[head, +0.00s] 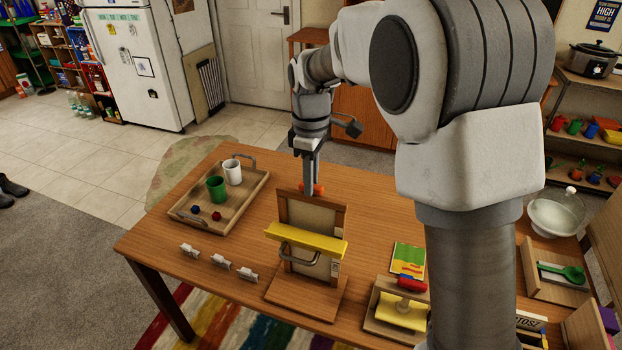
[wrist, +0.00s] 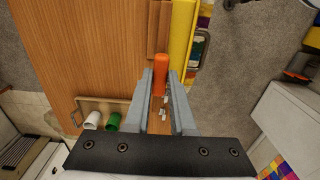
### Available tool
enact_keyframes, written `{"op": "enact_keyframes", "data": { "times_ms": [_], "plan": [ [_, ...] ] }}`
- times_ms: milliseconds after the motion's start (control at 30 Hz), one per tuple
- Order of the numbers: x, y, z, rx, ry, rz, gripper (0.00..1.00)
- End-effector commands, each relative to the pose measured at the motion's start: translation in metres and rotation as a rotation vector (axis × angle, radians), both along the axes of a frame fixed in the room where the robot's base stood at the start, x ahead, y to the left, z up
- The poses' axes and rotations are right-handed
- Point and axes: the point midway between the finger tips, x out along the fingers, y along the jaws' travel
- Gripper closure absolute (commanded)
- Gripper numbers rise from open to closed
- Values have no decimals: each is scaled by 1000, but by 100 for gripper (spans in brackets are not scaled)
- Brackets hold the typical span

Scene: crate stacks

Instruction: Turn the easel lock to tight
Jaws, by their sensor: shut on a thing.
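The wooden easel (head: 310,221) stands on the table with a yellow bar (head: 305,242) across its front and a grey curved handle below the bar. The orange easel lock (head: 318,188) shows at the easel's upper back edge. In the wrist view the lock (wrist: 160,73) is an orange bar lying between my fingertips. My gripper (head: 308,180) comes down from above behind the easel and is shut on the lock; its fingers also show in the wrist view (wrist: 161,85). The fingers partly hide the lock, and I cannot tell any tight or loose marking.
A wooden tray (head: 247,199) with a green cup (head: 216,189) and a white cup (head: 232,171) is left of the easel. Several small white clips (head: 220,262) lie in front of it.

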Motion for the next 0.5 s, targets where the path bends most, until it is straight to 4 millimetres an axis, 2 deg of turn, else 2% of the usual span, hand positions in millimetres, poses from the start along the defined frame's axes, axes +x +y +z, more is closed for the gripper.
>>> {"op": "enact_keyframes", "data": {
  "times_ms": [267, 500],
  "plan": [
    [0, 0, 1, 0, 0, -53, 100],
    [0, 0, 1, -1, 1, -209, 100]
  ]
}}
